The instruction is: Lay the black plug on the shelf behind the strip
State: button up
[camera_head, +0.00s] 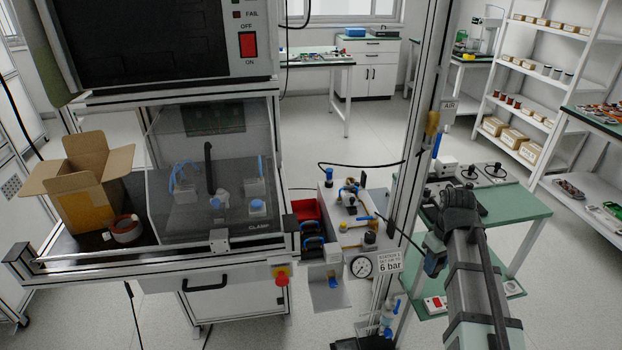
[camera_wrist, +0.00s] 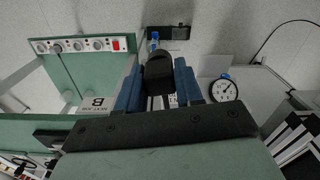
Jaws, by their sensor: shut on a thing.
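My gripper (camera_wrist: 158,90) is shut on the black plug (camera_wrist: 158,68), which sits between its two blue fingers in the wrist view. In the head view my gripper (camera_head: 434,260) is beside the green stand, right of the pressure gauge; I cannot make out the plug there. The strip (camera_wrist: 80,45), white with round sockets and a red switch, lies along an edge of the green shelf (camera_wrist: 95,75), left of the plug in the wrist view. In the head view the strip's red-switch end (camera_head: 436,304) shows on the lower shelf; my arm hides part of it.
A white card marked B (camera_wrist: 97,103) is close to the left finger. A pressure gauge (camera_head: 361,267) and a metal upright (camera_head: 412,150) stand left of my arm. The upper green top (camera_head: 520,212) overhangs part of the lower shelf and carries several fittings.

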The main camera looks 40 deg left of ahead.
jog(key=s+a+r+n, duration=0.4)
jog(key=s+a+n, duration=0.1)
jog(key=a, duration=0.7)
jog(key=s+a+r+n, duration=0.5)
jog(key=a, duration=0.8)
jog(key=s+a+r+n, duration=0.5)
jog(key=s+a+n, duration=0.1)
jog(key=a, duration=0.6)
jog(key=shift+a, duration=0.35)
jog(key=s+a+r+n, duration=0.5)
jog(key=s+a+r, duration=0.1)
jog(key=s+a, duration=0.7)
jog(key=m, duration=1.4)
send_over(101, 242)
notch_tip(101, 242, down, 17)
jog(key=shift+f, duration=0.1)
